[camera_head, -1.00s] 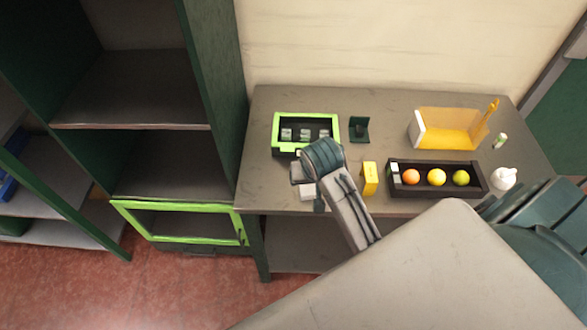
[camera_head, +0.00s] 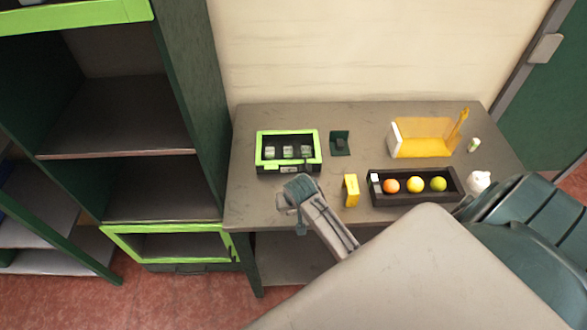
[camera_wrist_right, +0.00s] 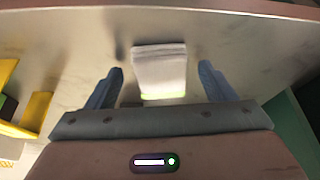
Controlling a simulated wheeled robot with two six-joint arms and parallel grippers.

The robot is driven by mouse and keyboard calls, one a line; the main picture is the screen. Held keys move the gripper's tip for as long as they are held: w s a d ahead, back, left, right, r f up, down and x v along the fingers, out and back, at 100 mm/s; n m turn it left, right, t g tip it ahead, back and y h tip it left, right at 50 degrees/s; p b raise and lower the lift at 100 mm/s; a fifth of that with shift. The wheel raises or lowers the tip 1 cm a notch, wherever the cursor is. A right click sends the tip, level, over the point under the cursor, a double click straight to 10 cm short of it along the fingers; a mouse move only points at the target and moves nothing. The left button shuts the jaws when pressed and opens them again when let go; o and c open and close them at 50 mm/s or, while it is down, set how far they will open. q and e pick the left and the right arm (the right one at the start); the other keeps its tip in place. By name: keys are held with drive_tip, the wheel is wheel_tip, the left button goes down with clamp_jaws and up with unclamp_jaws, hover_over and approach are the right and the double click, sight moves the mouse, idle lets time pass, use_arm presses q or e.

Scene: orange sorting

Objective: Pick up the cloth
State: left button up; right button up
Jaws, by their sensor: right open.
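The cloth (camera_wrist_right: 160,68) is a white folded pad lying on the grey table in the right wrist view. It has a yellow-green strip along its lower edge there. My right gripper (camera_wrist_right: 161,70) is open, with one finger on each side of the cloth and visible gaps between them. In the head view my right gripper (camera_head: 299,190) is over the front left part of the table, and the cloth is largely or wholly hidden by it. My left gripper is not in view.
On the table (camera_head: 250,190) are a green-rimmed box (camera_head: 262,148), a yellow stand (camera_head: 351,191), a dark tray (camera_head: 413,203) with three coloured balls, a yellow open bin (camera_head: 424,140) and a white pot (camera_head: 479,183). A dark shelf unit (camera_head: 190,90) stands left.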

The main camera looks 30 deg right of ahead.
drive_tip(key=c, duration=1.1)
drive_tip(key=shift+o, duration=0.2)
wheel_tip(320, 180, up, 10)
drive_tip(key=b, duration=0.3)
